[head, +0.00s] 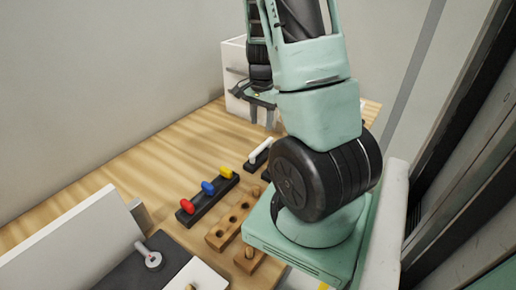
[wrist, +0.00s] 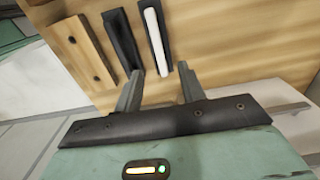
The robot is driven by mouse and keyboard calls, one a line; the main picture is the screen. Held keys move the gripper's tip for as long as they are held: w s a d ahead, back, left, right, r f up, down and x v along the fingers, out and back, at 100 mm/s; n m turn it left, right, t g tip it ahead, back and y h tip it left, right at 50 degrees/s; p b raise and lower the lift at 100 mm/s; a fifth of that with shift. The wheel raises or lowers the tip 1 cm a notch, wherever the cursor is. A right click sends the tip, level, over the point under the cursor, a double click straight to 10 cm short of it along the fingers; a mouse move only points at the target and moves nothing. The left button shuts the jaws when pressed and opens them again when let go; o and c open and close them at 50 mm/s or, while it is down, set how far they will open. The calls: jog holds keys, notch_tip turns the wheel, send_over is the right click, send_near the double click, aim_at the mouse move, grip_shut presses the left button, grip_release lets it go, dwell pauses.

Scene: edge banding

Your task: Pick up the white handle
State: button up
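The white handle (head: 261,151) is a slim white bar on the wooden table, next to dark holder pieces. It also shows in the wrist view (wrist: 155,38), running away from the space between my fingers. My gripper (head: 262,116) is open and empty. In the wrist view, the two fingers of my gripper (wrist: 158,78) stand apart, near the close end of the handle. In the head view the fingers appear beyond the handle, apart from it. Their exact height over the table is hard to tell.
A black rack (head: 208,200) holds red, blue and yellow handles. A wooden block with holes (head: 234,219) lies beside it. A white box (head: 235,78) stands at the back. A grey lever tool (head: 152,258) is at the front left. The left side of the wooden table (head: 130,165) is clear.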

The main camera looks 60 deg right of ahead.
aim_at(262, 145)
notch_tip(262, 145, down, 11)
jog(key=shift+s+r+p, duration=0.1)
jog(key=shift+s+p, duration=0.05)
jog(key=shift+p, duration=0.6)
grip_shut()
